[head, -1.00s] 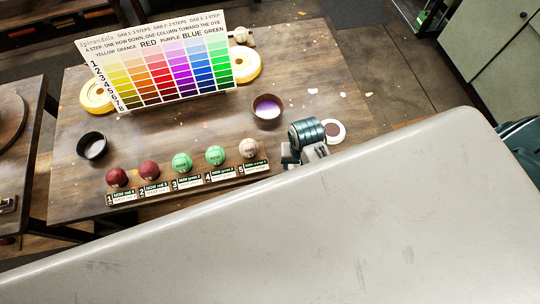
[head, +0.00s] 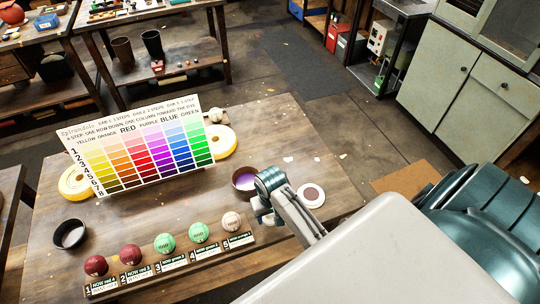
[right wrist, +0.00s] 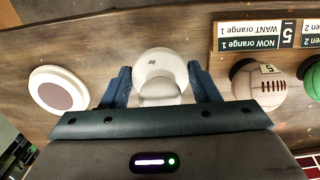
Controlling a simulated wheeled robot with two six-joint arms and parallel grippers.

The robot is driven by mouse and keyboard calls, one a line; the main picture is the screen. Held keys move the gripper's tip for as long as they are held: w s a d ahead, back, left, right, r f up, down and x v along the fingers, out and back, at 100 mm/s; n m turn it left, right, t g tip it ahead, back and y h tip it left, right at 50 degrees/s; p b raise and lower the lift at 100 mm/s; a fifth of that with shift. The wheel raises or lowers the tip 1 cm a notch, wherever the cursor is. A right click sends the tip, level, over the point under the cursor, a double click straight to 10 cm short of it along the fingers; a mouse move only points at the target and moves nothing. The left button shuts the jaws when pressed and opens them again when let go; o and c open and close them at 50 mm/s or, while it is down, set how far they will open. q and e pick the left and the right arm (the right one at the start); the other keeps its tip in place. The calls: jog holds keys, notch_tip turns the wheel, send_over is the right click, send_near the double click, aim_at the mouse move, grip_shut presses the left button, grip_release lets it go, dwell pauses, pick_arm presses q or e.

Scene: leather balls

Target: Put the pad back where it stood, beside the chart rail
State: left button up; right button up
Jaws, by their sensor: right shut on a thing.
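My right gripper (right wrist: 160,88) is shut on a pale round pad (right wrist: 160,66) with a short grip; the pad lies between the two blue fingers in the right wrist view. In the head view the right gripper (head: 264,213) hangs over the table between ball 5 and a white disc; the pad is mostly hidden there. I cannot tell whether the pad touches the table. The colour chart (head: 143,147) stands tilted at the back of the table. Its rail cannot be made out clearly. My left gripper is not in view.
A rack (head: 170,263) with several numbered balls runs along the front. A brown bowl of purple dye (head: 244,183) and a white disc with a dark centre (head: 311,195) are close to my gripper. A black cup (head: 70,234) stands left. Yellow rounds (head: 224,142) flank the chart.

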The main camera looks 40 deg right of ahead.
aim_at(270, 216)
jog(key=shift+w+d+f, duration=0.1)
jog(key=shift+w+d, duration=0.25)
jog(key=shift+w, duration=0.15)
jog(key=shift+f, duration=1.7)
jog(key=o, duration=0.9)
jog(key=shift+f, duration=0.15)
notch_tip(270, 216, up, 9)
jog(key=b, duration=0.3)
jog(key=shift+f, duration=0.1)
notch_tip(270, 216, up, 3)
jog(key=shift+f, duration=0.15)
jog(key=shift+r+p, duration=0.3)
jog(key=shift+r, duration=0.1)
